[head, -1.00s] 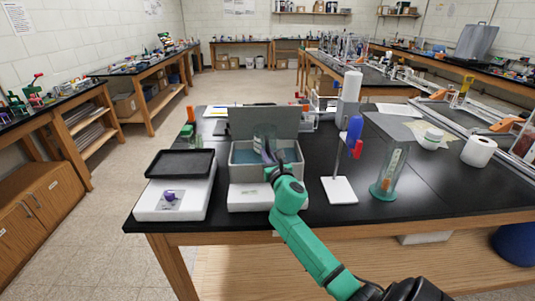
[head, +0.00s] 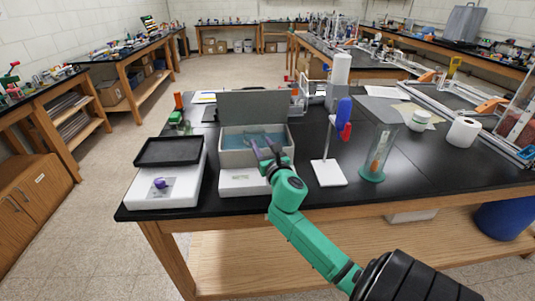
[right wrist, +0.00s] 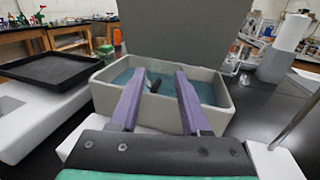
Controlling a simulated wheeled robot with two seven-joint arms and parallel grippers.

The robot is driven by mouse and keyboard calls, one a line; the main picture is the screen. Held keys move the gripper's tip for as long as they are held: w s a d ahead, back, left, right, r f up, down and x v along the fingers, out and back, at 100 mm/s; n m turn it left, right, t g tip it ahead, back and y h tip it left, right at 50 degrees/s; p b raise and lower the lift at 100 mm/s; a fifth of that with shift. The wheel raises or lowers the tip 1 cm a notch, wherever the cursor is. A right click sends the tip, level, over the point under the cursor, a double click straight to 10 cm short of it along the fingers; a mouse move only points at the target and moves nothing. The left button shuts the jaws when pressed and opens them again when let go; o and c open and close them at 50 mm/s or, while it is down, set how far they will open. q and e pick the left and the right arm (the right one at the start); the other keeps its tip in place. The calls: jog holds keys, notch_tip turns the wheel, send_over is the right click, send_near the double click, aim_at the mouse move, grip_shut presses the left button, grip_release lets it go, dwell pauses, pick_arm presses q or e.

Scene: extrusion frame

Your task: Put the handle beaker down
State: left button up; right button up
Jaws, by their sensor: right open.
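The grey water bath (head: 285,156) stands open on the black bench with its lid raised behind it, and bluish water shows inside. In the right wrist view, the bath (right wrist: 218,117) lies just ahead of my fingers. A small dark piece, seemingly the handle of the handle beaker (right wrist: 152,82), shows in the bath between my fingers. The clear body of the beaker is hard to make out against the water. My right gripper (head: 263,150) is open at the bath's front, its purple fingers reaching over the rim. It also shows in the right wrist view (right wrist: 160,76). My left gripper is out of view.
A white balance with a black tray (head: 168,151) stands left of the bath. Clear bench lies at the right front.

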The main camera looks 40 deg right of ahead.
jog(key=v, duration=0.7)
jog(key=shift+b, duration=0.4)
jog(key=shift+d, duration=0.1)
